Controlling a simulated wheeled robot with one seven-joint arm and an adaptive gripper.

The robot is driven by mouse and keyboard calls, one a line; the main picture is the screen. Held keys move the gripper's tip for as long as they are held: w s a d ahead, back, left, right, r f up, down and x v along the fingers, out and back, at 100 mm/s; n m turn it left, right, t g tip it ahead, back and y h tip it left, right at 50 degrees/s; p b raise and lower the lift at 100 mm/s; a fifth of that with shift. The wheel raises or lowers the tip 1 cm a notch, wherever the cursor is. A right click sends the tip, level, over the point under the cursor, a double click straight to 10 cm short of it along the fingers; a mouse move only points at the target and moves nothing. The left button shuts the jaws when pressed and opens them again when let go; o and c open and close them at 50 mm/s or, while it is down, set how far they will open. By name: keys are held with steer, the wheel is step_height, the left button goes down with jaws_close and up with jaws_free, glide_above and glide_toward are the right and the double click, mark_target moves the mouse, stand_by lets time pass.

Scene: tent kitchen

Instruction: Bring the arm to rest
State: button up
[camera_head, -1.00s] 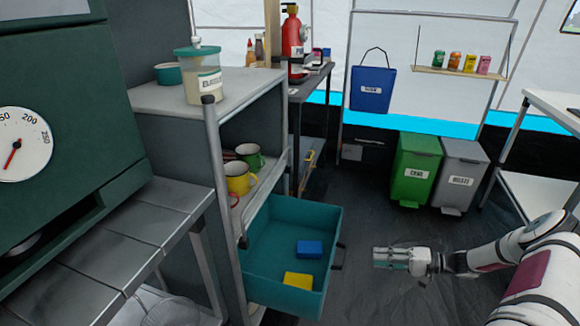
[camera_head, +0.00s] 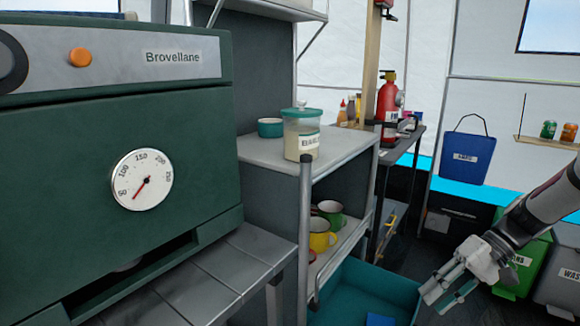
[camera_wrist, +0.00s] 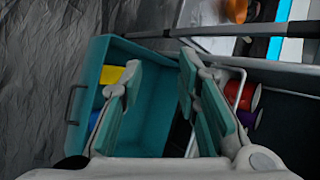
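My gripper (camera_head: 440,290) hangs at the lower right of the head view, fingers pointing down and left, at the right side of the pulled-out teal drawer (camera_head: 350,285). In the wrist view my gripper (camera_wrist: 160,62) has its two fingers spread, with nothing between them. The drawer (camera_wrist: 118,50) lies beyond the fingers there. A yellow block (camera_wrist: 111,75) shows inside it, partly behind the left finger. A blue block (camera_head: 380,319) is just visible at the bottom edge of the head view.
A shelf unit (camera_head: 262,150) holds a lidded jar (camera_head: 301,130), a teal bowl (camera_head: 270,128), and yellow (camera_head: 321,236) and green (camera_head: 330,212) mugs. A green oven (camera_head: 60,160) stands left. Green (camera_head: 522,258) and grey (camera_head: 562,275) bins stand behind my arm.

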steer(key=s+a+r+n+g+h, duration=0.1)
steer(key=s+a+r+h, duration=0.4)
steer(key=s+a+r, duration=0.75)
steer(key=s+t+h, duration=0.3)
steer(key=s+h, duration=0.1)
steer(key=s, duration=1.5)
step_height(320, 180, up, 34)
steer(key=w+t+p, duration=0.1)
steer(key=t+p, duration=0.2)
steer(key=p, duration=2.8)
steer(key=shift+d+r+n+t+p, duration=0.25)
steer(key=shift+d+n+t+p, duration=0.05)
steer(key=shift+n+p, duration=0.1)
